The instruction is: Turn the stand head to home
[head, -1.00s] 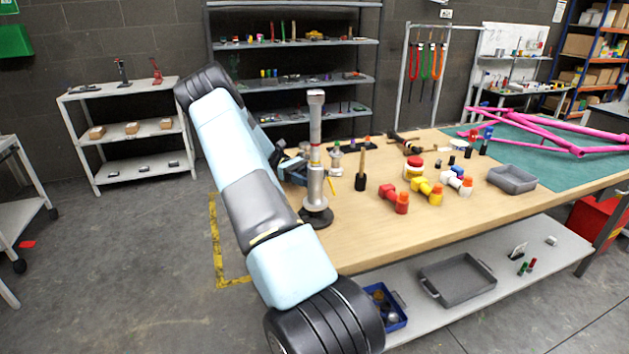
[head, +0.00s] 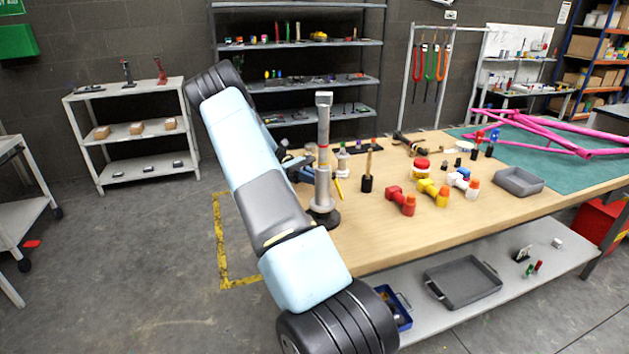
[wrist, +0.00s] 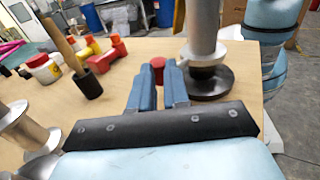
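The stand is a silver upright post (head: 322,165) with a round black base on the bench's left edge. Its head (head: 324,99) is a small grey block at the top. An orange-red ring is around the post, and a thin yellow piece (head: 338,188) shows beside it. My gripper (head: 300,165) is left of the post, partly hidden by my arm. In the wrist view, its two blue fingers (wrist: 160,75) are apart, with a gap between them. A red round thing (wrist: 157,64) shows at their tips; whether they touch it is unclear. The stand's black base (wrist: 208,83) is right of them.
Red, yellow and white fittings (head: 432,192) and a grey tray (head: 518,181) lie farther right. A pink frame (head: 540,130) rests on the green mat. Shelves (head: 300,85) stand behind. The floor at left is open.

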